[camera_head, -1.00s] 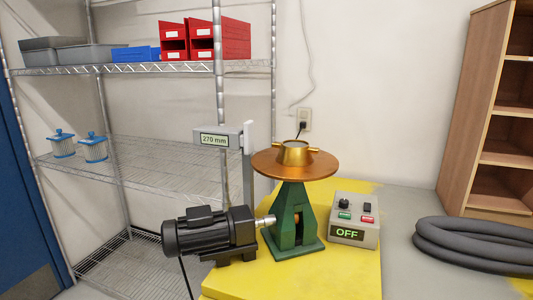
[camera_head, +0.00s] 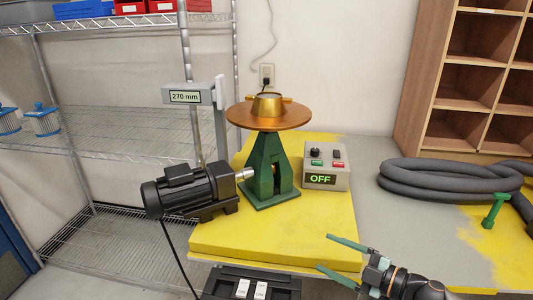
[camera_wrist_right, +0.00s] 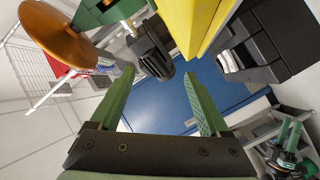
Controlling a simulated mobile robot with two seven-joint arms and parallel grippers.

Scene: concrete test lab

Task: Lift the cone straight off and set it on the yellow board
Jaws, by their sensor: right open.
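The brass cone (camera_head: 268,105), with stubs on both sides, sits on a round copper disc (camera_head: 246,119) atop a green stand (camera_head: 262,168). The stand is on the yellow board (camera_head: 285,240). My right gripper (camera_head: 323,252) is open and empty at the board's front right, well below and apart from the cone. In the right wrist view its green fingers (camera_wrist_right: 158,72) are spread with nothing between them. That view shows the disc (camera_wrist_right: 55,38) at upper left; I cannot make out the cone there. What looks like my left gripper (camera_wrist_right: 288,135) is small at lower right.
A black motor (camera_head: 188,190) points at the stand from the left. A 270 mm display (camera_head: 186,97) stands behind it. A control box (camera_head: 326,166) reading OFF is right of the stand. A grey hose (camera_head: 440,177) and green T-shaped piece (camera_head: 494,210) lie further right.

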